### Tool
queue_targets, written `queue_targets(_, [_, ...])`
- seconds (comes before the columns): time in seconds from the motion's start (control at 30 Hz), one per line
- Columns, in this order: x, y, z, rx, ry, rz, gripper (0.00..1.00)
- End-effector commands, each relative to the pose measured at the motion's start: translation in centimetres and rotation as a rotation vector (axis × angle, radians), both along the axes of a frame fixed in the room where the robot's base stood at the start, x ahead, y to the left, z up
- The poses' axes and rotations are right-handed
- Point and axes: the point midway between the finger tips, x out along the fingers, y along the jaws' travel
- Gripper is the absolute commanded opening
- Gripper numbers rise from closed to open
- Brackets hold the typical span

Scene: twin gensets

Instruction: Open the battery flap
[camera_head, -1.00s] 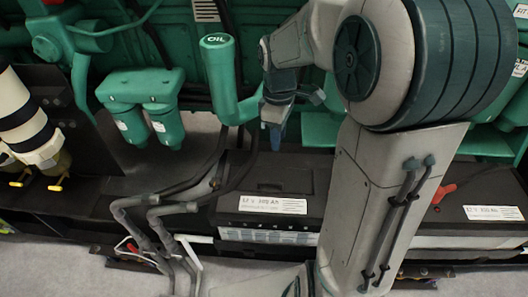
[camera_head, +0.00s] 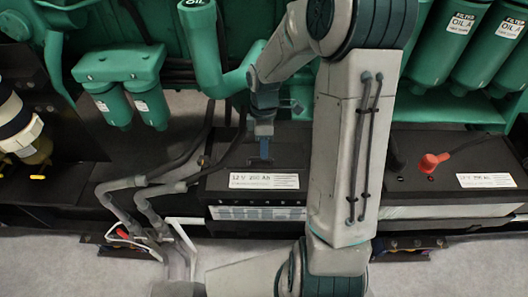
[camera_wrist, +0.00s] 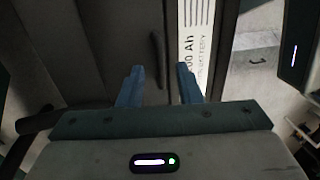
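The left black battery (camera_head: 225,182) carries a white label (camera_head: 264,181) on its edge. The flap is not clearly distinguishable from its dark top in the head view. In the wrist view, a slim dark handle (camera_wrist: 157,60) stands on the dark battery top (camera_wrist: 115,40), beside the label (camera_wrist: 196,45). My gripper (camera_head: 264,150) points down just above the battery top. In the wrist view, my gripper (camera_wrist: 159,86) is open, its two blue fingers apart, with the handle lying ahead in line with the gap. I cannot tell whether the fingers touch anything.
A second battery (camera_head: 450,170) with a red terminal (camera_head: 434,161) stands to the right. Grey pipes (camera_head: 140,195) and black cables are close on the left. Green oil filters (camera_head: 465,40) and engine parts stand behind.

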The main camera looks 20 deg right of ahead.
Motion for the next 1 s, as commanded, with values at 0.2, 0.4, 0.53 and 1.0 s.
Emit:
queue_targets(0.2, [-0.4, 0.1, -2.2, -0.001, 0.001, 0.0, 0.32])
queue_targets(0.4, [-0.5, 0.1, -2.6, -0.001, 0.0, -0.001, 0.32])
queue_targets(0.53, [-0.5, 0.1, -2.5, 0.0, 0.0, -0.001, 0.32])
queue_targets(1.0, [-0.3, -0.3, -2.1, 0.006, 0.018, -0.011, 0.0])
